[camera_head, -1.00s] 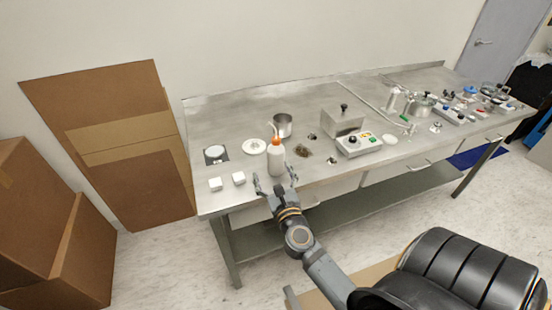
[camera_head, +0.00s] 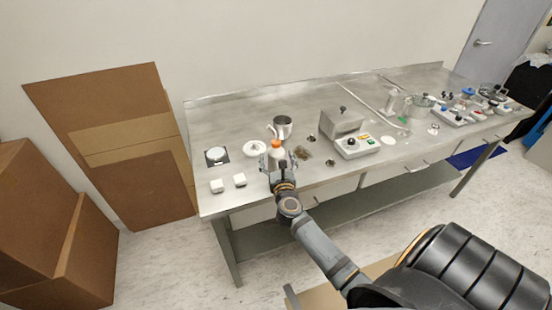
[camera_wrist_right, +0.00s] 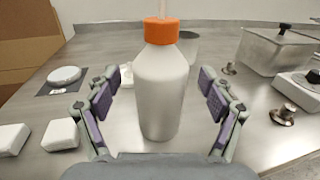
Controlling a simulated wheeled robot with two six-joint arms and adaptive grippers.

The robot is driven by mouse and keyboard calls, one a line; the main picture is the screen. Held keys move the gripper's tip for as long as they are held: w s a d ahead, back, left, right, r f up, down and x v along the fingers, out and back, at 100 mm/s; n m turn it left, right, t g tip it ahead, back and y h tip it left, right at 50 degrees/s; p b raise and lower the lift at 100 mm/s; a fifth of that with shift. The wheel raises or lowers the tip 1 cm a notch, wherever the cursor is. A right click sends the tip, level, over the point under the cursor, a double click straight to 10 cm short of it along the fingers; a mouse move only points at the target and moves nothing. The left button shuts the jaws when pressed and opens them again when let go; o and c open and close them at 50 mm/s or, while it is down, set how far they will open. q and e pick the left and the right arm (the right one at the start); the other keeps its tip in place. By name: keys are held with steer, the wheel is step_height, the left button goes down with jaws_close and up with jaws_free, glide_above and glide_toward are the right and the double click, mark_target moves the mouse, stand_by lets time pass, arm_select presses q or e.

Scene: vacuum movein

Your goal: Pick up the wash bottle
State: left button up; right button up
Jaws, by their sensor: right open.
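The wash bottle (camera_wrist_right: 160,95) is white with an orange cap and a pale spout, and stands upright on the steel table. In the right wrist view my right gripper (camera_wrist_right: 160,108) is open, with one finger on each side of the bottle and a visible gap on both sides. In the head view the right gripper (camera_head: 277,164) is at the bottle and hides most of its body; the orange cap (camera_head: 276,144) shows above it. My left gripper is not in view.
Two white blocks (camera_head: 217,186) and a dark plate with a white disc (camera_head: 216,155) lie to the left. A metal cup (camera_head: 283,126) stands behind the bottle. A metal box (camera_head: 342,122) and a control unit (camera_head: 357,146) stand to the right. The table's (camera_head: 225,115) back left is clear.

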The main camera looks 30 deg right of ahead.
steer(key=shift+x, duration=1)
steer(key=shift+s, duration=0.15)
steer(key=shift+c, duration=0.9)
steer(key=shift+f, duration=0.15)
steer(key=c, duration=0.7)
steer(key=shift+r, duration=0.2)
